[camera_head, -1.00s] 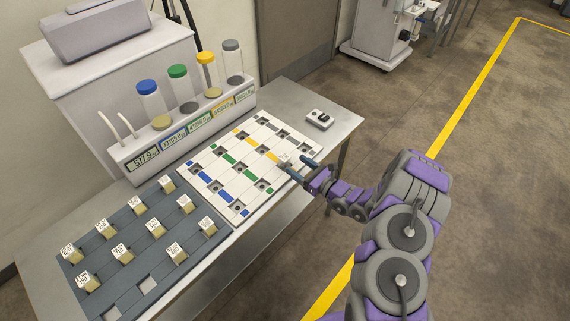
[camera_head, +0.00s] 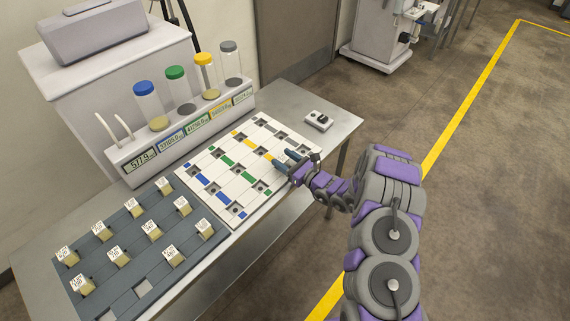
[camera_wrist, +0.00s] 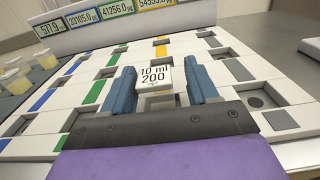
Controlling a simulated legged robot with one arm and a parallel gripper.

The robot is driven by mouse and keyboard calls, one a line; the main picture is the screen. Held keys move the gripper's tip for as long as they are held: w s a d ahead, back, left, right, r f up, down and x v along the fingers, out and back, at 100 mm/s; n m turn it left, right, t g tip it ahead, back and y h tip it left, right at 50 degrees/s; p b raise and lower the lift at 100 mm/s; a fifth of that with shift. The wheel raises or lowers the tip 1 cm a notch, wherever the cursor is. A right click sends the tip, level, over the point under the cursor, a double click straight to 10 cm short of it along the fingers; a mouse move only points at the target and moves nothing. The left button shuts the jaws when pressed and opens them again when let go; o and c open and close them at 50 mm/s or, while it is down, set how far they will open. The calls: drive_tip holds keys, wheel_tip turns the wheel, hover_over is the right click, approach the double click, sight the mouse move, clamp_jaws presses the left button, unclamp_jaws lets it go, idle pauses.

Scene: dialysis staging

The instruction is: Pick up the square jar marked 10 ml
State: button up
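The square jar marked 10 ml (camera_wrist: 155,76) shows in the wrist view with a white label on top that reads "10 ml 200". It stands at the white board with coloured strips (camera_head: 210,168); its lower part is hidden. My gripper (camera_wrist: 158,84) is open, with one blue finger on each side of the jar. A gap shows at the right finger; the left finger is very close to the jar, and I cannot tell if it touches. In the head view my gripper (camera_head: 284,161) is low over the board's right edge.
A grey tray (camera_head: 105,262) with several labelled square jars lies at the left. Behind the board stands a rack with displays (camera_head: 140,167) and several colour-capped tubes. A small grey device (camera_head: 319,121) sits near the table's right end (camera_head: 345,122).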

drive_tip(key=shift+a+f, duration=0.1)
drive_tip(key=shift+a, duration=0.6)
drive_tip(key=c, duration=0.6)
drive_tip(key=shift+d, duration=0.3)
drive_tip(key=shift+c, duration=1.4)
drive_tip(key=shift+d, duration=0.25)
